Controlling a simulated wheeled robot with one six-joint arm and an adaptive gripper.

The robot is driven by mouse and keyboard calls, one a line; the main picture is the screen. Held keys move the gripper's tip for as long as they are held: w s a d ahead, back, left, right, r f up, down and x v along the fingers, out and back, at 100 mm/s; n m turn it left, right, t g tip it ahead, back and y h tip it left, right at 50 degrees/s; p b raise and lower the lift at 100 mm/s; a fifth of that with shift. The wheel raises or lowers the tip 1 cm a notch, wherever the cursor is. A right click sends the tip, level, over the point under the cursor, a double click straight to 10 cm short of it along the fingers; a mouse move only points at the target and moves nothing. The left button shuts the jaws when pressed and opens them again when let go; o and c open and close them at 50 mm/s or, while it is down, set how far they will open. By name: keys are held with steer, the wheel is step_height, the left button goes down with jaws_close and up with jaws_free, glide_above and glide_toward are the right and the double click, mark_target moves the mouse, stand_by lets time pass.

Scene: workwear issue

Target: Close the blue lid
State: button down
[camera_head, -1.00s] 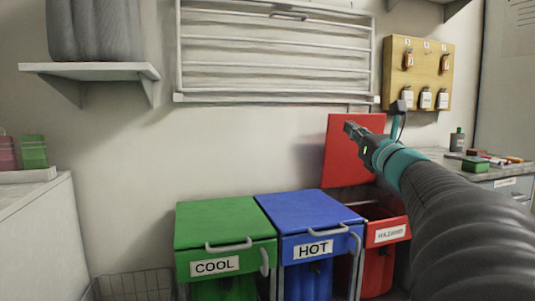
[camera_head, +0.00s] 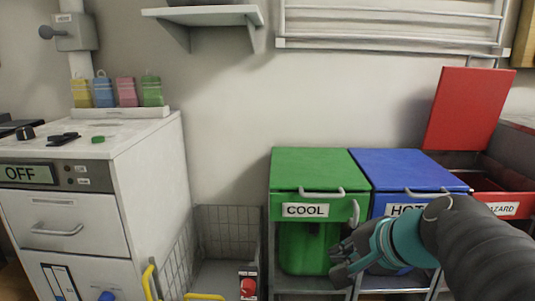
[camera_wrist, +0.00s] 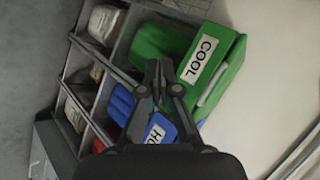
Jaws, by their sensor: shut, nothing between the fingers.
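The blue lid (camera_head: 405,170) lies flat and shut on the blue bin labelled HOT, in the middle of the bin row. Its grey handle is at the front edge. In the wrist view part of the blue bin (camera_wrist: 122,102) shows beneath my gripper. My gripper (camera_head: 338,272) is shut and empty, in front of the bins and below the lid's level, apart from the lid. It also shows in the wrist view (camera_wrist: 158,72). My arm covers part of the HOT label and the blue bin's front.
The green COOL bin (camera_head: 310,170) is shut, to the left. The red bin's lid (camera_head: 468,108) stands raised at the right. A wire basket (camera_head: 230,228) stands left of the bins. A white cabinet (camera_head: 150,165) with an OFF display is at the far left.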

steer(key=s+d+f+n+g+h, duration=0.2)
steer(key=s+f+n+h, duration=0.1)
steer(key=s+f+n, duration=0.6)
steer(key=shift+s+n+h, duration=0.2)
steer(key=shift+n+h, duration=0.1)
steer(key=shift+h, duration=0.1)
steer(key=c, duration=1.7)
jaws_free()
steer(key=shift+s+d+f+n+g, duration=0.25)
steer(key=shift+n+g, duration=0.05)
steer(key=shift+n, duration=0.1)
steer(key=o, duration=0.5)
steer(key=shift+s+d+f+h, duration=0.1)
steer(key=shift+f+h, duration=0.05)
steer(key=shift+h, duration=0.15)
steer(key=m+t+y+b, duration=0.6)
steer(key=m+y+b, duration=0.1)
steer(key=m+y, duration=0.4)
glide_toward(434, 196)
steer(key=b+x, duration=0.1)
steer(key=x, duration=0.9)
steer(key=shift+w+a+f+b, duration=0.1)
steer(key=shift+w+a+b, duration=0.15)
steer(key=shift+w+b, duration=0.1)
